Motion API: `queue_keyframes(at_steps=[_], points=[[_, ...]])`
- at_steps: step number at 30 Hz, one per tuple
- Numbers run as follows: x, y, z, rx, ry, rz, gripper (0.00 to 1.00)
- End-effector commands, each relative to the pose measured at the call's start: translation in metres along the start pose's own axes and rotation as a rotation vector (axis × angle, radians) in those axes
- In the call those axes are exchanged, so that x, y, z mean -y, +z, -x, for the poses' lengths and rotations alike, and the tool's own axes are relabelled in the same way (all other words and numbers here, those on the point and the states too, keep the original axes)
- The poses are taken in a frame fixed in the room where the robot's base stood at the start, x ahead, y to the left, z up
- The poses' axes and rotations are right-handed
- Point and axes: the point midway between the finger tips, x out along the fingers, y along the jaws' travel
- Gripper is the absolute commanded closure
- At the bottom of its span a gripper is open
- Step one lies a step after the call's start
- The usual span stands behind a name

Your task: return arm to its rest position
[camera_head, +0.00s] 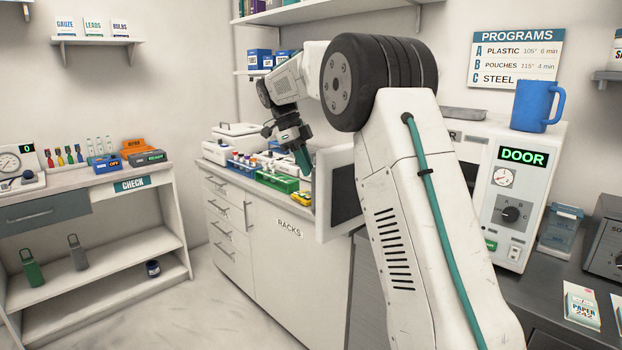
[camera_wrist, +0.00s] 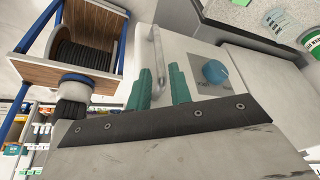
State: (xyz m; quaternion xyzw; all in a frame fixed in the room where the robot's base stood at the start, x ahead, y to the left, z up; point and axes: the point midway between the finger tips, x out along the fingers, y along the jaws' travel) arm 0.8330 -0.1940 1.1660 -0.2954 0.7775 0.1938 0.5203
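My arm rises in the foreground of the head view and reaches over the white counter (camera_head: 268,205). My gripper (camera_head: 303,160), with teal fingers, points down beside the open door panel (camera_head: 323,200) of the white machine. In the wrist view my gripper (camera_wrist: 159,85) shows two teal fingers with a gap between them and nothing held. Whether the fingers touch anything cannot be told.
The white machine (camera_head: 500,190) shows DOOR, with a blue mug (camera_head: 537,105) on top. A low shelf unit (camera_head: 95,245) stands at left. Floor (camera_head: 210,300) between is clear.

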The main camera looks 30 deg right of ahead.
Motion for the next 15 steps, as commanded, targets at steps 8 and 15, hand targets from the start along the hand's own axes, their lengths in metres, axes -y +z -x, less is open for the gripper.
queue_keyframes(at_steps=[8,15], points=[[0.0,0.0,0.018,0.0,0.0,0.0,0.79],[0.0,0.0,0.018,0.0,0.0,0.0,0.79]])
